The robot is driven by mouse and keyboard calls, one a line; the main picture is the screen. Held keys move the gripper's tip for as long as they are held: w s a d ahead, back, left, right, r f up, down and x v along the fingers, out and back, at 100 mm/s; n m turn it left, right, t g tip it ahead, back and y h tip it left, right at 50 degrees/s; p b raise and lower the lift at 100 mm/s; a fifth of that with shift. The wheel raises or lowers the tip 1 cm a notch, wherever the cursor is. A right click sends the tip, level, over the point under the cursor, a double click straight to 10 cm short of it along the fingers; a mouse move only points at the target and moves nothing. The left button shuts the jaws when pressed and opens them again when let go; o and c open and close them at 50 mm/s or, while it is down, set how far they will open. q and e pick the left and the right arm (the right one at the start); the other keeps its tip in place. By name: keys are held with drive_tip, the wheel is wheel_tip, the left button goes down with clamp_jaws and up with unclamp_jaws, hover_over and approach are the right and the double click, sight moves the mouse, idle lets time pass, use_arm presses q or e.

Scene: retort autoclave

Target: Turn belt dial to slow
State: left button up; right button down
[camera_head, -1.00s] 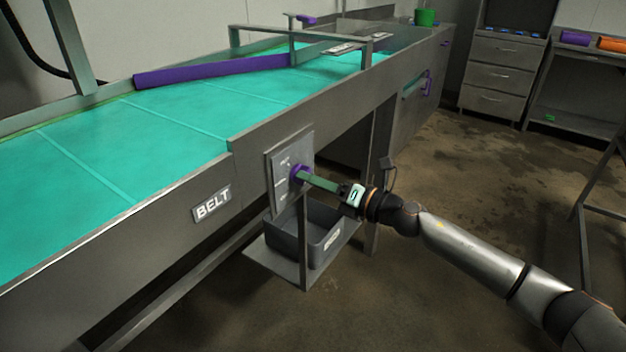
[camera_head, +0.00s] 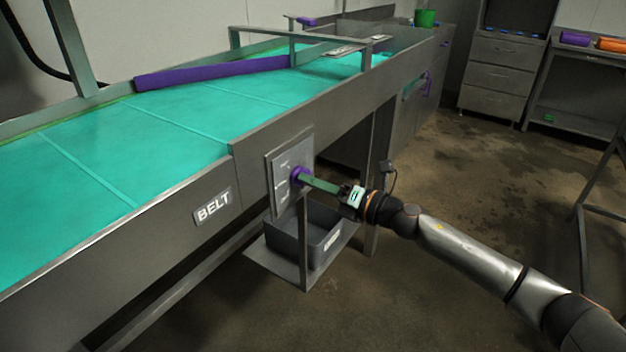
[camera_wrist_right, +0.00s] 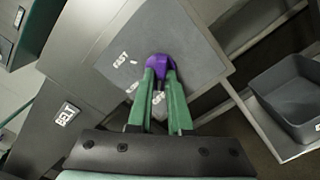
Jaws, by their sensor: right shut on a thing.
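The belt dial is a purple knob (camera_head: 299,176) on a grey panel (camera_head: 279,187) fixed to the side of the conveyor. In the right wrist view the knob (camera_wrist_right: 160,64) sits on the panel with partly covered white lettering around it. The top label ends in "ST"; the lower ones are hard to read. My right gripper (camera_head: 306,179) reaches the knob from the right, and its green fingers (camera_wrist_right: 160,78) are shut on the knob's sides. Which label the knob points at I cannot tell. My left gripper is not in view.
A "BELT" sign (camera_head: 213,206) is on the conveyor side, left of the panel. A grey bin (camera_head: 316,240) stands on a low shelf (camera_head: 274,262) under the panel. The teal belt (camera_head: 150,130) runs above. The floor to the right is mostly clear.

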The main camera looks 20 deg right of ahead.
use_arm(q)
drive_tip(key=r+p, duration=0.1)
drive_tip(key=p, duration=0.1)
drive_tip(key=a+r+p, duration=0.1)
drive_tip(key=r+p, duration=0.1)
drive_tip(key=p, duration=0.1)
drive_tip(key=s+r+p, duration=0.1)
drive_tip(key=p, duration=0.1)
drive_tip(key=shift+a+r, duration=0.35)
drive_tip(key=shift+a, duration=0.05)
use_arm(e)
drive_tip(key=m, duration=0.9)
drive_tip(key=shift+r, duration=0.1)
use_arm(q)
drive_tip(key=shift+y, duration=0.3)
use_arm(e)
drive_tip(key=c, duration=0.9)
unclamp_jaws()
drive_tip(key=shift+o, duration=0.3)
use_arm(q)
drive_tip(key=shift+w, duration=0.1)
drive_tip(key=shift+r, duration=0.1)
use_arm(e)
drive_tip(key=shift+s, duration=0.1)
